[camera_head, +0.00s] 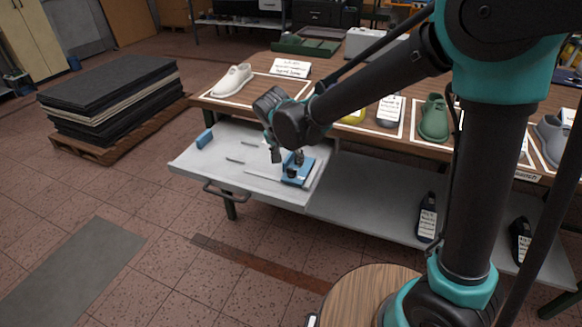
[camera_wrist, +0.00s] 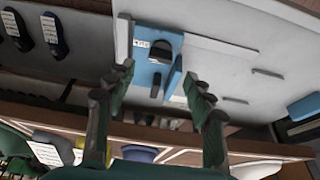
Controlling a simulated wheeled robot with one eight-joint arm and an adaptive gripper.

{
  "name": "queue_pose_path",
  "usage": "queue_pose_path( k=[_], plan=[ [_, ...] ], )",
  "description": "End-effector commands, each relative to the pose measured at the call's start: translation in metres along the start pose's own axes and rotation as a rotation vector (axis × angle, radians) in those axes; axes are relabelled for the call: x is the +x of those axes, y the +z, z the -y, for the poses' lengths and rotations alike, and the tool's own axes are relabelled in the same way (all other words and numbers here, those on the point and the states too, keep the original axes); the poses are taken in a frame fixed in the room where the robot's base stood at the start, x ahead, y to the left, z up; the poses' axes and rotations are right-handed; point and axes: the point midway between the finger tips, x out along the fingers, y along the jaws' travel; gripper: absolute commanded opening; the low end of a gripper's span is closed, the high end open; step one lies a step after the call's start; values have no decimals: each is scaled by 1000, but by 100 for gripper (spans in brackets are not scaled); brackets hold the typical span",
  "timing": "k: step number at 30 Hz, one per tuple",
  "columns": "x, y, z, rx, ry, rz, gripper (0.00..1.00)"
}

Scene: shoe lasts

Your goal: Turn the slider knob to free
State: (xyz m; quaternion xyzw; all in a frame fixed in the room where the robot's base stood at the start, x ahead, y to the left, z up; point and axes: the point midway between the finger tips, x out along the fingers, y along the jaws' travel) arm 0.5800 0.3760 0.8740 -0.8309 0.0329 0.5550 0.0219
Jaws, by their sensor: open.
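A blue slider block (camera_head: 302,176) sits on the pale grey pull-out shelf (camera_head: 240,184), near its right side. In the wrist view the block (camera_wrist: 150,35) carries a small white label with unreadable marks. A dark knob (camera_wrist: 161,50) stands on it, with a narrow dark part reaching down from it. Which way the knob is set cannot be told. My gripper (camera_head: 287,155) is open above the block. In the wrist view my gripper's (camera_wrist: 157,75) two fingers stand apart, either side of the block's lower part. No contact is visible.
A smaller blue block (camera_head: 204,138) and thin grey strips lie left on the shelf. A wooden table (camera_head: 262,90) behind holds a white shoe last (camera_head: 232,80), a green one (camera_head: 434,118) and label cards. A pallet of dark sheets (camera_head: 110,90) stands left. The floor in front is clear.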

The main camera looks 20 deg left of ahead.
Motion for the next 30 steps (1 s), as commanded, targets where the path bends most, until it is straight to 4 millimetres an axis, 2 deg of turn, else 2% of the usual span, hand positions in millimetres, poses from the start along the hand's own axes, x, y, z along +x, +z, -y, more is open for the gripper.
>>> queue_pose_path(
  k=[3, 9, 15, 23, 30],
  plan=[
    [22, 0, 0, 0, 0, 0, 53],
    [47, 0, 0, 0, 0, 0, 53],
    [56, 0, 0, -1, -1, 0, 53],
    [57, 0, 0, -1, 0, 0, 53],
    [57, 0, 0, -1, 0, 0, 24]
  ],
)
